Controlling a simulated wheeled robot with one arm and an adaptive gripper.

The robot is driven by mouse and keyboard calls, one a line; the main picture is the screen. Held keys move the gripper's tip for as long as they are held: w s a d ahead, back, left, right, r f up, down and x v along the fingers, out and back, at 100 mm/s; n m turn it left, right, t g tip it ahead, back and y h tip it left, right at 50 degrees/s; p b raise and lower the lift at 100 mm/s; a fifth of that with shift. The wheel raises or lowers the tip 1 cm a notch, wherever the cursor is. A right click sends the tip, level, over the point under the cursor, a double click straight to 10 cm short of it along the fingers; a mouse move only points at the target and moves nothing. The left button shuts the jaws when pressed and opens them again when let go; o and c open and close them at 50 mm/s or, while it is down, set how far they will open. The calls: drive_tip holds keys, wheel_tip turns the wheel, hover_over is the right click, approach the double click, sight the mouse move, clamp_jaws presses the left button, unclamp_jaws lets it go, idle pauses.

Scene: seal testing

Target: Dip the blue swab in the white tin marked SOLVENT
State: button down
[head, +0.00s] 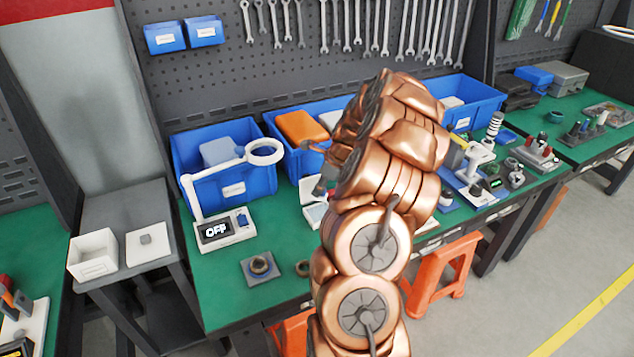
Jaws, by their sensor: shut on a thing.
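My gripper cannot be made out in the head view; my copper-coloured arm rises through the middle and hides what lies behind it. A small grey and reddish piece (321,187) shows at the arm's left edge, too small and covered to identify. I cannot make out the blue swab or a white tin marked SOLVENT. A white item (314,215) is partly visible on the green bench (225,291), just left of my arm, with its rest hidden.
A white ring lamp (189,193) stands on the bench beside a box reading OFF (214,231). A grey pad with a ring (258,268) lies in front. Blue bins (264,184) line the back. Test fixtures (480,185) crowd the right. Orange stools (443,276) stand below.

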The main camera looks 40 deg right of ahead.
sight(320, 200)
drive_tip(key=shift+f+b, duration=1.2)
drive_tip(key=shift+f, duration=1.6)
drive_tip(key=shift+f, duration=0.6)
idle(0.7)
drive_tip(key=shift+r, duration=0.1)
drive_tip(key=shift+r+p, duration=1.8)
drive_tip(key=shift+r, duration=1.7)
